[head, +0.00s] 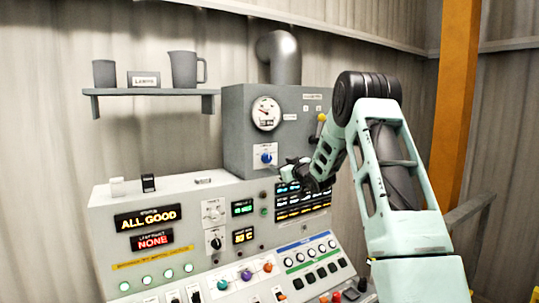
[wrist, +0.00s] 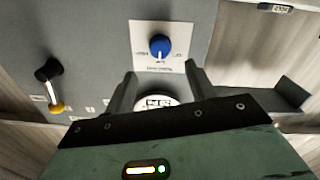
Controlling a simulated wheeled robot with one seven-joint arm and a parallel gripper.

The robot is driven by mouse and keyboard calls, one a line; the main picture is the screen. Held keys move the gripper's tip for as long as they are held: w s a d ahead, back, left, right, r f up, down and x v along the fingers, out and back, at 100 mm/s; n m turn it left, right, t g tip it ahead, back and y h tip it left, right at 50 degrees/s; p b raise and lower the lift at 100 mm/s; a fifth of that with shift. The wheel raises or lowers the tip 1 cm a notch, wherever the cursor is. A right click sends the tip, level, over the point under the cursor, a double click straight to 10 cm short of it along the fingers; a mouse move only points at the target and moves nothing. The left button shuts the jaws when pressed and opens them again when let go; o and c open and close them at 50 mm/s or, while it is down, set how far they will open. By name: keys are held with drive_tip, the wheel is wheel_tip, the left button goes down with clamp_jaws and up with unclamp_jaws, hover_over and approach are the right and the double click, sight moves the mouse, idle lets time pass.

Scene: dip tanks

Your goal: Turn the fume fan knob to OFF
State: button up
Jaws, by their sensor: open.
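A blue knob (head: 266,157) sits on a white label plate on the front of the grey box, below the round dial. It also shows in the wrist view (wrist: 160,46), where the plate appears upside down. Its lettering is too small to read surely, so I cannot tell its setting or confirm it as the fume fan knob. My gripper (head: 290,172) is just right of and below the knob in the head view. In the wrist view my gripper (wrist: 161,74) is open and empty, its fingers apart from the knob, which appears beyond the gap between them.
The round dial (head: 265,113) is partly hidden by my gripper in the wrist view. A yellow-tipped lever (head: 321,118) stands right of it. A sloped console (head: 150,277) with several knobs and buttons lies below. A shelf (head: 150,92) holds a jug and a cup.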

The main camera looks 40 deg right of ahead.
sight(269, 159)
drive_tip(key=p+x, duration=0.3)
drive_tip(key=x, duration=0.4)
drive_tip(key=shift+w+r+p, duration=0.1)
drive_tip(key=shift+w+p, duration=0.15)
drive_tip(key=shift+p, duration=0.1)
drive_tip(key=shift+p+x, duration=0.3)
drive_tip(key=shift+x, duration=0.45)
drive_tip(key=shift+d, duration=0.1)
drive_tip(key=c, duration=1)
